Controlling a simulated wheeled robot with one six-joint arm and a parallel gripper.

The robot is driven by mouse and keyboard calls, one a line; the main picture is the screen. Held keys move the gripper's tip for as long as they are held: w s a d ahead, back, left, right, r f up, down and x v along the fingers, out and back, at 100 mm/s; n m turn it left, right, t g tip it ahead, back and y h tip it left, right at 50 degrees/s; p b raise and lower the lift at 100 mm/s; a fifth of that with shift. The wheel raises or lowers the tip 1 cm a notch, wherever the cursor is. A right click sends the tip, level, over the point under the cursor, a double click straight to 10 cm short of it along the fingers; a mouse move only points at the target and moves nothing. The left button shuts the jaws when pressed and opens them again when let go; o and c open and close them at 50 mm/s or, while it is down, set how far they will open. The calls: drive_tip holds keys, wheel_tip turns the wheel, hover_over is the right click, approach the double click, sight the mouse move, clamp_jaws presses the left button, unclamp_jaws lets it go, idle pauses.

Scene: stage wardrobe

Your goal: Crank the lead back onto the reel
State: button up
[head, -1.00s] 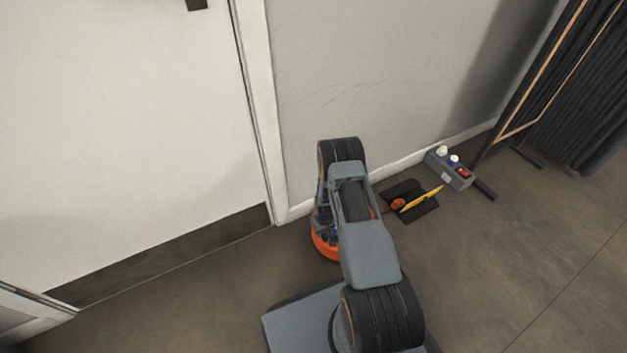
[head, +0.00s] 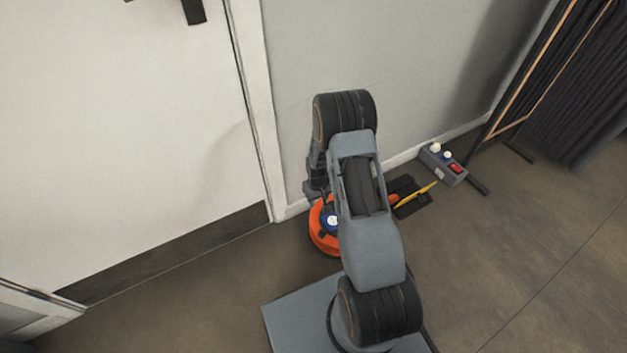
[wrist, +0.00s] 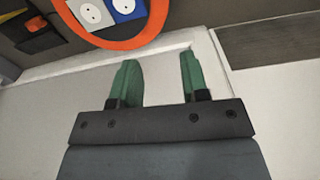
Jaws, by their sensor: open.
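The cable reel, with an orange rim (head: 321,237) and a blue and white socket face (head: 332,222), sits on the floor by the wall, partly hidden behind my arm. In the wrist view its orange rim (wrist: 128,43) and two sockets on white and blue panels (wrist: 106,12) show at the top. My gripper (wrist: 157,72) has two green fingers, spread apart with nothing between them. The fingertips point toward the reel and appear apart from it. In the head view the fingers are hidden by my arm. I cannot make out a crank or the lead.
A dark mat (head: 411,205) with a yellow item (head: 416,193) lies right of the reel. A grey box (head: 442,166) with a red switch stands by the wall. A white door (head: 110,140) is left, a dark rack (head: 545,70) right. The right floor is clear.

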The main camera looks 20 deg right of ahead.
wheel_tip(320, 180, up, 11)
drive_tip(key=a, duration=0.2)
drive_tip(key=shift+s+r+t, duration=0.15)
drive_tip(key=shift+s+t, duration=0.15)
drive_tip(key=shift+s, duration=0.05)
